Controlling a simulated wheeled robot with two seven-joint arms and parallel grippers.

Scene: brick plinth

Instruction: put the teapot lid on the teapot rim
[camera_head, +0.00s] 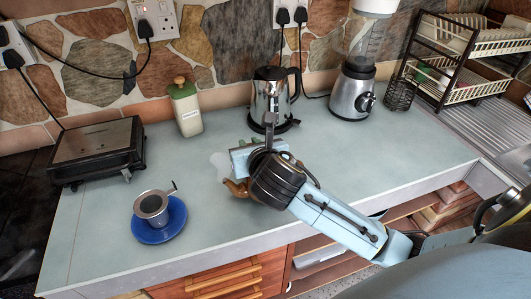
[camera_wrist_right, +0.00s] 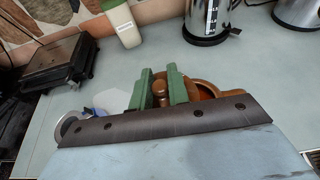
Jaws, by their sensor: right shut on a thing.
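My right gripper (camera_head: 254,165) reaches over the counter from the right in the head view. In the right wrist view its green fingers (camera_wrist_right: 164,90) are shut on the brown knob of the teapot lid (camera_wrist_right: 160,95). The rest of the lid is hidden by the gripper body. The brown teapot (camera_wrist_right: 208,88) shows just behind and right of the fingers, with part of its round rim visible. In the head view only a brown part of the teapot (camera_head: 236,188) shows beside the gripper. I cannot tell whether lid and rim touch. My left gripper is out of view.
A metal cup (camera_head: 151,203) stands on a blue saucer (camera_head: 161,234) at left. A black grill (camera_head: 98,150), a green-lidded canister (camera_head: 188,115), a steel kettle (camera_head: 265,95) and a blender (camera_head: 353,92) line the back. The counter between saucer and gripper is mostly clear, with a pale patch.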

